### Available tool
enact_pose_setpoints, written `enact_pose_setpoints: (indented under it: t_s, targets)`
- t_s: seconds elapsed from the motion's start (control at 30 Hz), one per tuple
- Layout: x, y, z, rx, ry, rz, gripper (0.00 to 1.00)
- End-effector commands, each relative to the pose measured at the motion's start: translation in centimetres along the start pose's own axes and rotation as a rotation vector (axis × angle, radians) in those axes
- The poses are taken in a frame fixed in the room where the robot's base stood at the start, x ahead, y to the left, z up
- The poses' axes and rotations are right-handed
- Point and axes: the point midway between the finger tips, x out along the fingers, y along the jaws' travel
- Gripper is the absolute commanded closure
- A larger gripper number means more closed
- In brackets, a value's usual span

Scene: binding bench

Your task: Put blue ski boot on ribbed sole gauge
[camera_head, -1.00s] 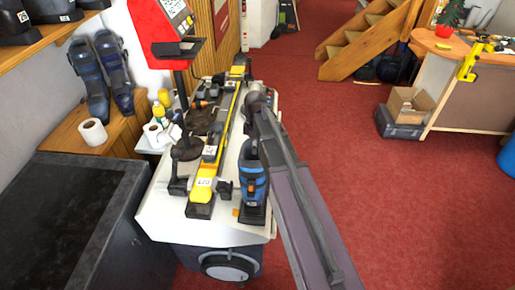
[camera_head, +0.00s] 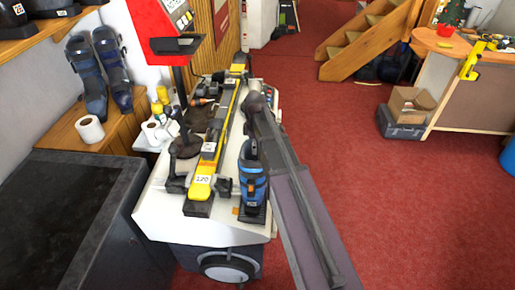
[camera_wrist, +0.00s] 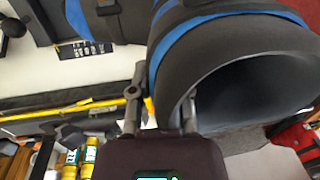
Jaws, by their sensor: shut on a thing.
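The blue ski boot (camera_head: 253,188), blue and dark grey, stands upright at the near right corner of the white bench in the head view. In the wrist view its open cuff (camera_wrist: 250,80) fills the upper right. My gripper (camera_wrist: 160,118) is shut on the cuff wall, with one finger inside the opening and one outside. In the head view my arm hides the gripper. A long black and yellow bar (camera_head: 222,135) lies along the bench left of the boot. I cannot tell whether it is the ribbed sole gauge, or whether the boot's sole touches anything.
The white bench (camera_head: 205,228) also carries dark clamps and tools. A red display stand (camera_head: 165,45) rises behind it on the left.

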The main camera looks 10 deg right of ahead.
Motion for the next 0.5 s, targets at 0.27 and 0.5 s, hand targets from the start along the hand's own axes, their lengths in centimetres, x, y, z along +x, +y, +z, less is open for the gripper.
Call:
enact_pose_setpoints:
  t_s: [0.27, 0.5]
  targets:
    - [-0.05, -0.04, -0.03, 0.0, 0.0, -0.001, 1.0]
    - [0.2, 0.01, -0.05, -0.001, 0.0, 0.0, 0.58]
